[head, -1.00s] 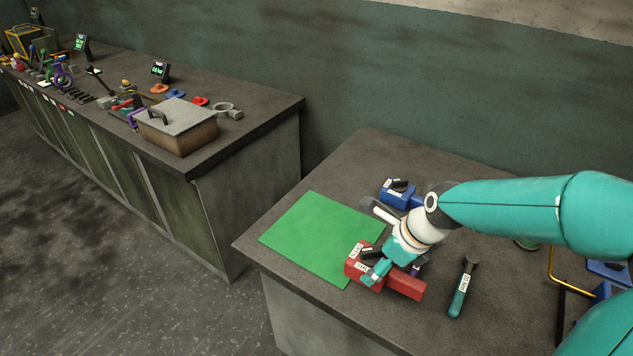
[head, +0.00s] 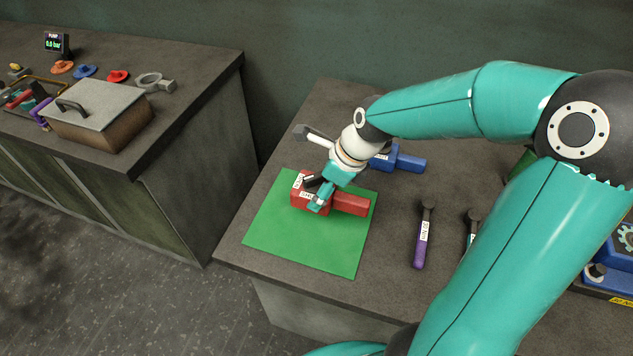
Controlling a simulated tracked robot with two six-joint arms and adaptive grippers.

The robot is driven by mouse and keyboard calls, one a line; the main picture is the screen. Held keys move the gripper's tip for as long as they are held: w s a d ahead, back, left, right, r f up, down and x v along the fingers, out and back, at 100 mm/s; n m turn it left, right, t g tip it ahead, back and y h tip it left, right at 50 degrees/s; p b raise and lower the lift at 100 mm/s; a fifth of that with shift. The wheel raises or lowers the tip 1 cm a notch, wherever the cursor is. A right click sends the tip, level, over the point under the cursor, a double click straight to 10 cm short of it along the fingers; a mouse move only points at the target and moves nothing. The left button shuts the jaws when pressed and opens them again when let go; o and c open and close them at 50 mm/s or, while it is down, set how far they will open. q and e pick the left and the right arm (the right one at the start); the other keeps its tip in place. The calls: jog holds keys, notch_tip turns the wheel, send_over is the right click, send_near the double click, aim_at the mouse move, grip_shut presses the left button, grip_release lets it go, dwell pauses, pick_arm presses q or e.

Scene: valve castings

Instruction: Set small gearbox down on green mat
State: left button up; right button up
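The small gearbox, a red block with white labels and a narrower red end (head: 350,203), is over the green mat (head: 300,248) in the head view. My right gripper (head: 318,194) comes down from the upper right and is shut on it near its labelled end. The gearbox looks level and low over the mat; I cannot tell whether it touches. The fingers hide part of its top. My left gripper is not in view.
A blue gearbox-like block (head: 408,162) lies behind the mat, partly behind my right arm. A purple-handled tool (head: 421,236) and a second tool (head: 471,226) lie right of the mat. A lidded box (head: 98,115) stands on the left bench. A gap separates the benches.

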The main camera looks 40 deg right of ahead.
jog(key=shift+w+a+r, duration=0.1)
jog(key=shift+w+r, duration=0.05)
jog(key=shift+f+b, duration=1.8)
jog(key=shift+f, duration=0.8)
jog(key=shift+f+b, duration=0.35)
jog(key=shift+f, duration=0.35)
jog(key=shift+f, duration=0.15)
jog(key=o, duration=1.6)
jog(key=shift+o, duration=0.8)
jog(key=shift+f, duration=0.1)
